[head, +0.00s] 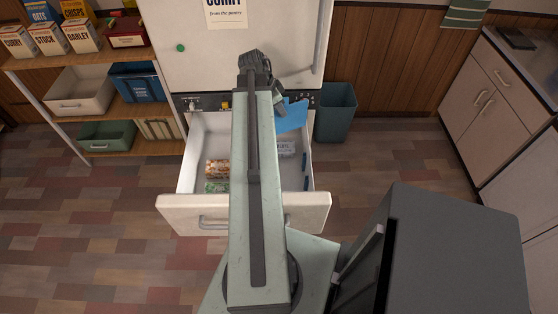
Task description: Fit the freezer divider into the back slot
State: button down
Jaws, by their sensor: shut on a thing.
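The freezer divider looks to be the blue panel (293,116) at the back right of the open freezer drawer (176,202). It is tilted and sits at the drawer's back edge, partly behind my arm. My gripper (280,106) is shut on the panel's left part; its fingertips are small and partly hidden. I cannot tell whether the panel touches the drawer. The back slot cannot be made out. A narrow dark blue strip (306,170) shows along the drawer's right inner wall.
In the drawer lie a brown patterned pack (217,168), a green pack (216,187) and a pale pack (286,149). A teal bin (336,112) stands right of the fridge. Shelves (110,106) stand left, a dark grey box (455,240) front right. Floor between is clear.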

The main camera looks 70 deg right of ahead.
notch_tip(320, 180, down, 25)
jog(key=b, duration=2.3)
jog(key=c, duration=1.5)
grip_release()
jog(key=p+v, duration=1.1)
jog(key=v, duration=0.1)
jog(key=shift+s+r, duration=0.1)
jog(key=shift+r, duration=0.2)
jog(key=shift+f, duration=0.1)
